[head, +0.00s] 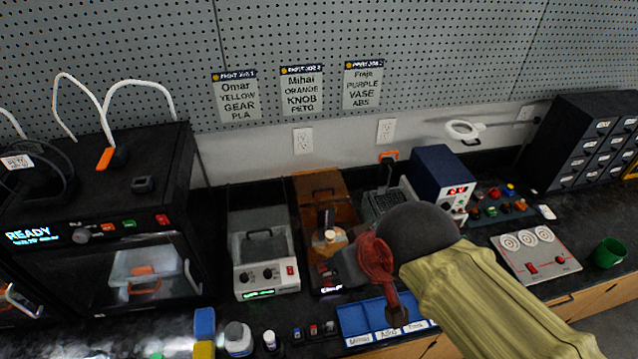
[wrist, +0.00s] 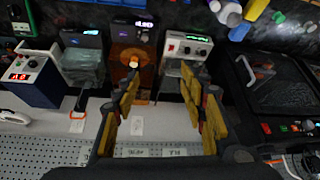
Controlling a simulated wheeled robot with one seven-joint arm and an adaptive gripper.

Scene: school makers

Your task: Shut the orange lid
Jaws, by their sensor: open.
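The orange see-through lid (head: 308,195) stands raised at the back of a dark machine (head: 325,289), with its handle at the top. A pale round part shows inside the machine. The orange lid also shows in the wrist view (wrist: 122,56), between my fingers and nearer the left one. My gripper (wrist: 163,78) is open and empty, its yellow-padded fingers wide apart. In the head view my arm comes in from the lower right and hides the machine's right front side. I cannot tell from these views whether a finger touches the lid.
A grey machine (head: 247,282) with a clear lid stands close on the left. A blue power unit (head: 440,172) stands to the right. A blue sorting tray (head: 354,319) lies in front, with small bottles to its left. A large black printer (head: 100,205) fills the left side.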

